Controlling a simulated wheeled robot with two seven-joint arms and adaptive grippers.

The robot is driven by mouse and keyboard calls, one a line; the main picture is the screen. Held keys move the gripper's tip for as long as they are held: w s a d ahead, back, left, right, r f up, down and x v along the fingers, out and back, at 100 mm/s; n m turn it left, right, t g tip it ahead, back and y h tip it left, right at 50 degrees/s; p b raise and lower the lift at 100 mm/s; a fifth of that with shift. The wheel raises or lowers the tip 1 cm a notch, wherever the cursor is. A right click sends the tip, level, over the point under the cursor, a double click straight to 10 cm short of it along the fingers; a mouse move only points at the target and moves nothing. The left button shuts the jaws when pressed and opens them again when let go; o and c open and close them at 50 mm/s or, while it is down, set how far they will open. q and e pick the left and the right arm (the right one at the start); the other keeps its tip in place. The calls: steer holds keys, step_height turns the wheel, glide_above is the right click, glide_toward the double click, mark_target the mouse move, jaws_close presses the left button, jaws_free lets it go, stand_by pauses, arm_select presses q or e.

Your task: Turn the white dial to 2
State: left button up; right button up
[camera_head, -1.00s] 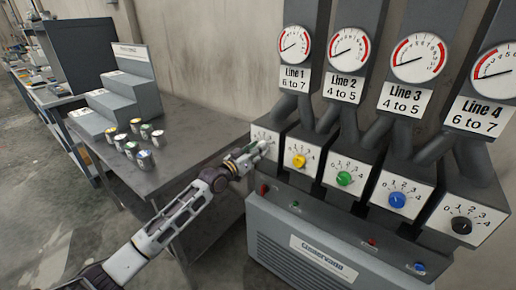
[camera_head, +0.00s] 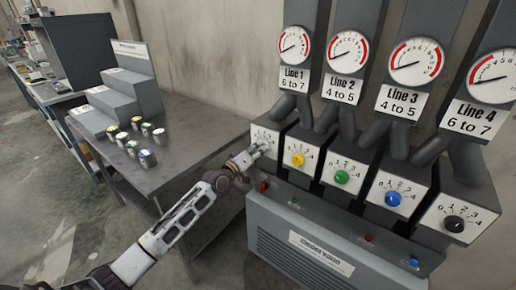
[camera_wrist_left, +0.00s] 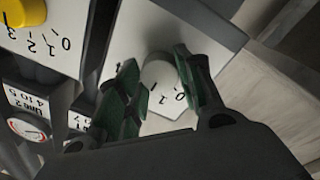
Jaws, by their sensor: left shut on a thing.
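The white dial (camera_wrist_left: 158,76) sits on a white scale plate (camera_wrist_left: 190,28) on the leftmost box of the machine. In the left wrist view my left gripper (camera_wrist_left: 160,80) has its green-padded fingers on either side of the dial, shut on it. The digits 0, 1 and 2 show in part beside the dial; its pointer is hidden. In the head view my left gripper (camera_head: 256,151) is at the leftmost plate (camera_head: 266,137) and covers the dial. My right gripper is not in view.
To the right sit a yellow dial (camera_head: 297,160), a green dial (camera_head: 341,177), a blue dial (camera_head: 393,199) and a black dial (camera_head: 455,224). Gauges stand above them, such as the Line 1 gauge (camera_head: 294,44). A grey table (camera_head: 190,160) with several cans stands left.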

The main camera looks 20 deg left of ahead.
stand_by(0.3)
arm_select(q)
steer(key=o, duration=1.1)
steer(key=shift+c, duration=0.2)
steer(key=shift+s+a, duration=0.1)
steer(key=shift+s, duration=0.05)
steer(key=v, duration=1.1)
steer(key=shift+s+a, duration=0.15)
steer(key=shift+s, duration=0.15)
